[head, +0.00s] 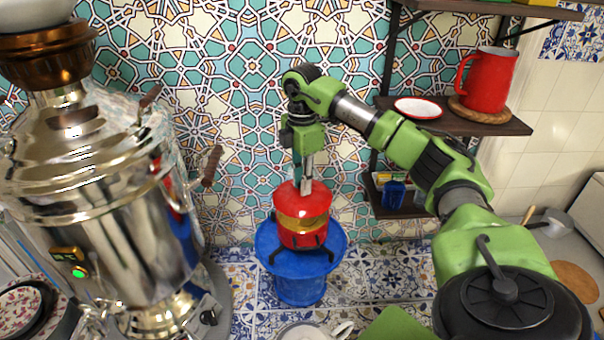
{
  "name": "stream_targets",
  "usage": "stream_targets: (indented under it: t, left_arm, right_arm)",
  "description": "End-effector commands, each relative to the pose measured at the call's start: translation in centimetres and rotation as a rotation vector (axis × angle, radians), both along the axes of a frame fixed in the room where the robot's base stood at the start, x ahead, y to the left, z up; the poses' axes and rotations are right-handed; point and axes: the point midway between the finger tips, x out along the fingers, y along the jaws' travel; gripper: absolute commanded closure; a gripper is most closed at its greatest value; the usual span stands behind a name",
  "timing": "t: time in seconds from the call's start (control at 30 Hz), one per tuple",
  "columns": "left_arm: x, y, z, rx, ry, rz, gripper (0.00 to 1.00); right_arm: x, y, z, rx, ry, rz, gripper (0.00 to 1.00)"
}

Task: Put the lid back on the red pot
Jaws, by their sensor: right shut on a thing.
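The red pot (301,236) stands upright on a round blue stand (329,262), on dark feet or supports. A gold band (303,222) runs around it below its red domed top, which looks like the lid (301,197). My right gripper (303,186) reaches straight down from above and is shut on the top of this lid; the grip itself is small and partly hidden. The lid is centred over the pot, and I cannot tell whether it is seated or slightly above. My left gripper is not in view.
A big shiny samovar (90,200) fills the left, its handle (211,166) pointing toward the pot. At right, a dark shelf (510,124) holds a red jug (488,80) and a white red-rimmed dish (418,107). A cup (300,332) stands in front of the stand.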

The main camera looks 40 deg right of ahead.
Motion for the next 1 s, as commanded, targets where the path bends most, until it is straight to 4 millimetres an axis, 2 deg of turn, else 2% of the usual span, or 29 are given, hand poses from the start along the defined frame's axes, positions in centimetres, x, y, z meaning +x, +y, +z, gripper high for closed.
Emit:
stream_targets:
  t: [0.1, 0.2, 0.33, 0.57, 1.0]
  left_arm:
    - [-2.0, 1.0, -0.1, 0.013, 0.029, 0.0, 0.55]
    - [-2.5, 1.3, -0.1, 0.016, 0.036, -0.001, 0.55]
    - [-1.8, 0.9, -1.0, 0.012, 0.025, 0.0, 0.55]
    - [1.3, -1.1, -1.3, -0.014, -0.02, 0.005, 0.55]
    - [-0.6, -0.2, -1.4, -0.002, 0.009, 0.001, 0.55]
  right_arm:
    - [-0.1, 0.0, -1.3, 0.0, 0.003, 0.0, 1.0]
    - [-0.1, 0.0, -2.4, -0.001, 0.003, 0.0, 1.0]
    - [0.0, 0.0, -3.6, -0.001, 0.001, 0.001, 1.0]
    - [0.0, 0.0, -4.6, -0.001, 0.0, 0.002, 1.0]
    - [0.0, 0.0, -4.7, -0.001, 0.0, 0.002, 1.0]
